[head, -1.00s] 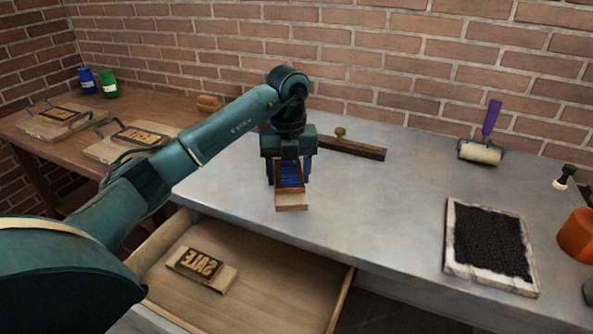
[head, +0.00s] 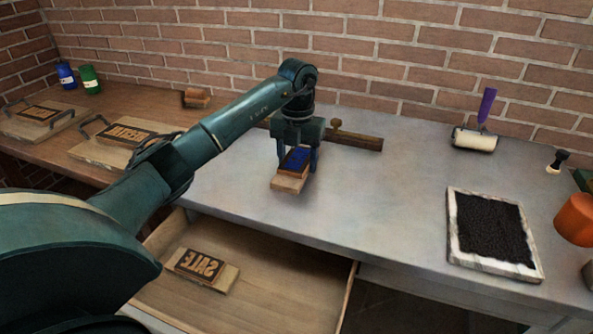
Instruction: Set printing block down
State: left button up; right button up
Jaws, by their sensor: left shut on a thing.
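My left gripper (head: 296,158) points down over the left half of the grey metal table (head: 380,200). It is shut on a printing block (head: 289,183), a pale wooden board with a blue-inked raised face turned up. The block is tilted in the picture, its near end toward the table's front edge. I cannot tell whether its underside touches the table. My right gripper is not in view.
An open drawer (head: 290,264) below the front edge holds a SALE block (head: 201,267). A black ink tray (head: 492,232), white roller (head: 474,139) and orange object (head: 576,220) stand right. A wooden bar (head: 350,141) lies behind the gripper. The middle of the table is clear.

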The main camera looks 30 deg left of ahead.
aim_at(298, 158)
pick_arm(q)
jog(key=shift+f, duration=1.85)
jog(key=shift+f, duration=0.15)
jog(key=o, duration=1.1)
notch_tip(298, 158, up, 12)
jog(key=shift+r, duration=0.15)
